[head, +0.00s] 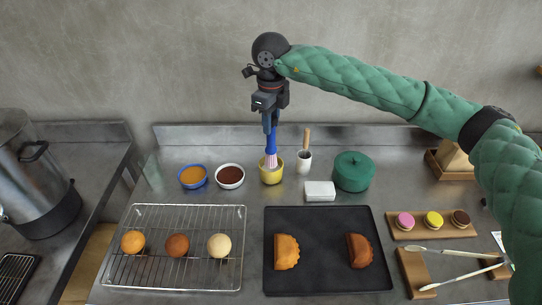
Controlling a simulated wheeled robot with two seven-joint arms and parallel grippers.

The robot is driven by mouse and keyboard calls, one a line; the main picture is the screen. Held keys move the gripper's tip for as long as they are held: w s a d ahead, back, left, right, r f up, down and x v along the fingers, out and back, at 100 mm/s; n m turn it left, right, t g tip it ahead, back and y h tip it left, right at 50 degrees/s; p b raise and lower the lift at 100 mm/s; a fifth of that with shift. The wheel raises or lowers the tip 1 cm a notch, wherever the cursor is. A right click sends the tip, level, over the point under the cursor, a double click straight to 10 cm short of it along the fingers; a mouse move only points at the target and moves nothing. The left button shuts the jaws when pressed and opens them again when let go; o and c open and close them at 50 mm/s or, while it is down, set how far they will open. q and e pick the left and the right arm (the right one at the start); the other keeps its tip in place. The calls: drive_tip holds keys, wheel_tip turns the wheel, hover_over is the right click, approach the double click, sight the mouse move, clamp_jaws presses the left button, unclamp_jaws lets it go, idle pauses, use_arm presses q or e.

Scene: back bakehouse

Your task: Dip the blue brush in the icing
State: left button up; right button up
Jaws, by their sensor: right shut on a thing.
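My right gripper (269,117) comes in from the right and points down. It is shut on the blue handle of the blue brush (271,138), which hangs upright. The brush's pinkish bristles (271,161) are at the mouth of a yellow bowl (271,176), with their tip at or inside its rim. The icing in the yellow bowl is mostly hidden, so I cannot tell whether the bristles touch it. A blue-rimmed bowl (193,177) with orange filling and a white bowl (230,176) with dark brown filling stand to the left. My left gripper is out of view.
A white cup with a wooden handle (304,162), a white block (320,191) and a green lidded pot (353,172) stand close on the right. In front are a wire rack (198,274) and a dark tray (325,280) with pastries. Tongs (460,280) lie front right.

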drive_tip(key=shift+r, duration=2.25)
idle(0.6)
drive_tip(key=shift+r, duration=1.95)
